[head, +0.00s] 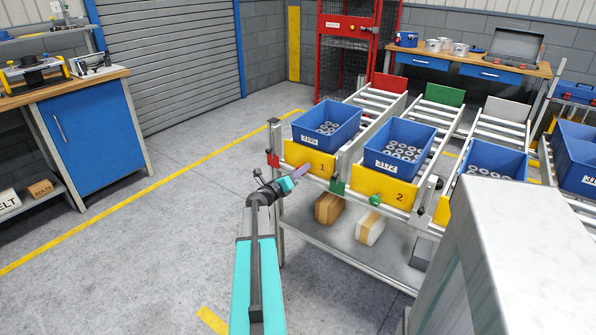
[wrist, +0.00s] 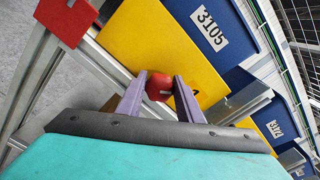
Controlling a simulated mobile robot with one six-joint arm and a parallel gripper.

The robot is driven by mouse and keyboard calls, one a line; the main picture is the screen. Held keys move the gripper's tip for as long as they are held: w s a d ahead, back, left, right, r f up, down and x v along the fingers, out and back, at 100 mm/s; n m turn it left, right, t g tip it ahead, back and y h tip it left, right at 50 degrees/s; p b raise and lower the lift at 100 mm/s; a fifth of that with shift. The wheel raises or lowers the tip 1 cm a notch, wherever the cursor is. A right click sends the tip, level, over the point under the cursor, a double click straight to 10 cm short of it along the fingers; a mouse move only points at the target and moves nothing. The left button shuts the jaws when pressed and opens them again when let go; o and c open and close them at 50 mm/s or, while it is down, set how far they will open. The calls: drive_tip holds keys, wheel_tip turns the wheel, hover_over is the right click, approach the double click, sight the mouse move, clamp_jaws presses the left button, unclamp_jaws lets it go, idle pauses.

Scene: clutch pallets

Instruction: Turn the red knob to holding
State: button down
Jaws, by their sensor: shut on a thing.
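The round red knob (wrist: 159,87) shows in the wrist view between the two purple fingers of my gripper (wrist: 160,95), in front of a yellow panel. My gripper is shut on it, one finger on each side. In the head view my gripper (head: 299,173) reaches the front of lane 1, at the yellow panel marked 1 (head: 318,167). It hides the red knob there. No marking for the knob's setting can be read in either view.
A blue bin (head: 326,117) of metal rings sits behind panel 1. To its right are panel 2 (head: 385,188), with a green knob (head: 375,200), and another blue bin (head: 392,139). A lower shelf (head: 330,243) holds boxes. Open floor lies left of the rack.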

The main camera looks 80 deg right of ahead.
drive_tip(key=shift+d+r, duration=0.35)
drive_tip(key=shift+r, duration=0.05)
drive_tip(key=c, duration=1.5)
unclamp_jaws()
drive_tip(key=shift+s, duration=0.1)
drive_tip(key=shift+o, duration=1.4)
drive_tip(key=shift+s+d+f, duration=0.1)
drive_tip(key=shift+d+f, duration=0.05)
drive_tip(key=shift+f, duration=0.1)
drive_tip(key=shift+w+a+f, duration=0.1)
drive_tip(key=shift+w+a, duration=0.2)
drive_tip(key=shift+a, duration=0.35)
drive_tip(key=v, duration=0.7)
